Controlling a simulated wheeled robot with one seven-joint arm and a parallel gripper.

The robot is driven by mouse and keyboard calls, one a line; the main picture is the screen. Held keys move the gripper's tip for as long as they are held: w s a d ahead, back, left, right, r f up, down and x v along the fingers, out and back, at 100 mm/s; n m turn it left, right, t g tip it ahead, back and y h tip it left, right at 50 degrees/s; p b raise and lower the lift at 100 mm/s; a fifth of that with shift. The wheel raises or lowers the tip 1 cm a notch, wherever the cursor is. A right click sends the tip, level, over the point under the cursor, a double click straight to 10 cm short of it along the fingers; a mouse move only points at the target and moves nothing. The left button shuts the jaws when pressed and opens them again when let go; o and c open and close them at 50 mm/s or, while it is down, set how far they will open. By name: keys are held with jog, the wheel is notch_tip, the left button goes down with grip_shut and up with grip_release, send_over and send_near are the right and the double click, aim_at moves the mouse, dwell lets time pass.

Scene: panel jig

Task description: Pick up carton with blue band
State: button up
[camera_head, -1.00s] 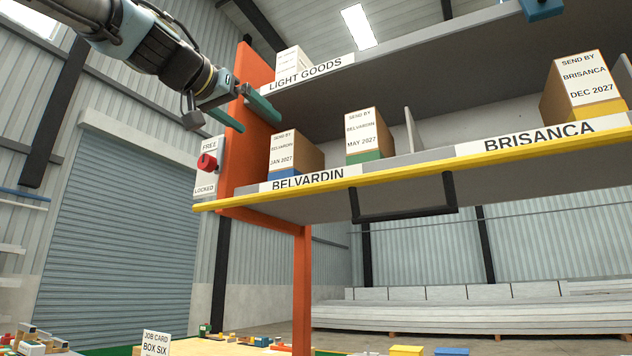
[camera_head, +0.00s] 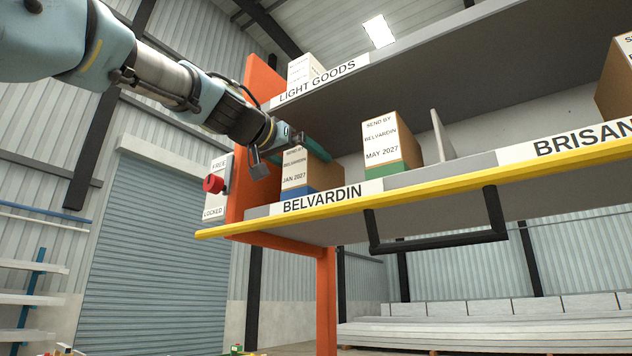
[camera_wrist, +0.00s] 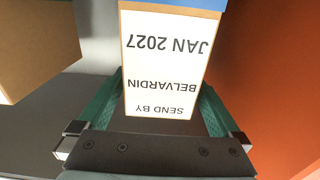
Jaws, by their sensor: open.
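The carton with the blue band (camera_head: 298,179) stands upright at the left end of the lower shelf, above the BELVARDIN strip. Its label reads SEND BY BELVARDIN JAN 2027, and the blue band is at its base. In the wrist view this carton (camera_wrist: 165,65) appears upside down, with a blue strip at the top edge. My gripper (camera_head: 306,152) is open at the carton's upper part. In the wrist view, its teal fingers lie along both sides of the carton. I cannot tell whether they touch it. The gripper hides part of the carton's top in the head view.
A carton with a green band (camera_head: 390,141) stands to the right, then a divider (camera_head: 441,134). The orange upright (camera_head: 262,90) is close on the left, with a red knob (camera_head: 213,184) beyond. The upper shelf (camera_head: 440,60) hangs above. A yellow edge (camera_head: 400,204) runs along the front.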

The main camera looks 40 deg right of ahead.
jog(key=x, duration=0.1)
jog(key=p+x, duration=0.1)
jog(key=x, duration=0.1)
jog(key=p+x, duration=0.1)
jog(key=shift+w+d+r, duration=0.1)
jog(key=shift+d+r, duration=0.05)
jog(key=shift+r, duration=0.1)
jog(key=shift+c, duration=0.4)
jog(key=c, duration=1.5)
grip_shut()
jog(key=shift+r, duration=0.15)
